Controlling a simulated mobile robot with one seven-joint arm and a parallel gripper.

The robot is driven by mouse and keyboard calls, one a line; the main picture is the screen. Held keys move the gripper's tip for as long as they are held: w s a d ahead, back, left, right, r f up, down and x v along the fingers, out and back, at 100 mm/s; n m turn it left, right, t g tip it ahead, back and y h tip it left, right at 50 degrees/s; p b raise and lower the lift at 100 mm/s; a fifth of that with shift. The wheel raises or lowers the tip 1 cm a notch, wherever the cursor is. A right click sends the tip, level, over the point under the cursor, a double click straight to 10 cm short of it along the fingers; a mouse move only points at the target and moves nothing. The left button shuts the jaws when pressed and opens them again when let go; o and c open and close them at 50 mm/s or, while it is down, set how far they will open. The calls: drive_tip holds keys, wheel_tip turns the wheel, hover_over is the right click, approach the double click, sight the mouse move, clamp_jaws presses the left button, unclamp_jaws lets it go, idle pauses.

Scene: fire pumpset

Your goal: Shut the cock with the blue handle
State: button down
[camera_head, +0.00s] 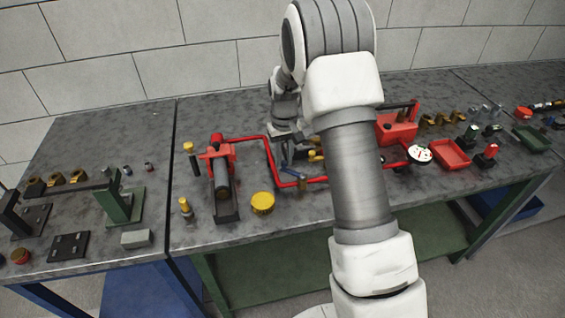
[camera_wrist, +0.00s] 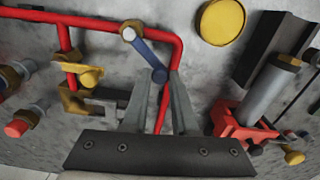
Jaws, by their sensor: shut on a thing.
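The blue handle (camera_wrist: 147,56) shows in the wrist view as a short lever on a brass cock body (camera_wrist: 131,27) set in the red pipe. It lies at a slant to the pipe run. Its free end is between the fingertips of my gripper (camera_wrist: 158,78), which is shut on it. In the head view the blue handle (camera_head: 291,170) is a small part by the pipe, beneath my gripper (camera_head: 288,145). My arm covers part of the bench to its right. The inside of the cock is hidden.
The red pipe (camera_head: 268,158) bends close around the handle. A brass fitting with a yellow knob (camera_wrist: 90,77) stands left in the wrist view. A yellow cap (camera_head: 262,203) and a red-clamped cylinder (camera_head: 221,180) are nearby. Bare bench lies in front.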

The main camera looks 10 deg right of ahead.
drive_tip(key=shift+w+d+r+m, duration=0.1)
drive_tip(key=shift+w+d+m, duration=0.5)
drive_tip(key=shift+m, duration=1.05)
drive_tip(key=shift+w+d+f+m, duration=0.15)
drive_tip(key=shift+d+m, duration=0.8)
drive_tip(key=shift+m, duration=0.75)
drive_tip(key=shift+w+d+r+m, duration=0.15)
drive_tip(key=shift+w+d+m, duration=0.45)
drive_tip(key=shift+m, duration=1.05)
drive_tip(key=shift+s+d, duration=0.2)
drive_tip(key=shift+d, duration=0.05)
drive_tip(key=c, duration=0.7)
unclamp_jaws()
wheel_tip(320, 180, up, 17)
drive_tip(key=shift+r, duration=0.15)
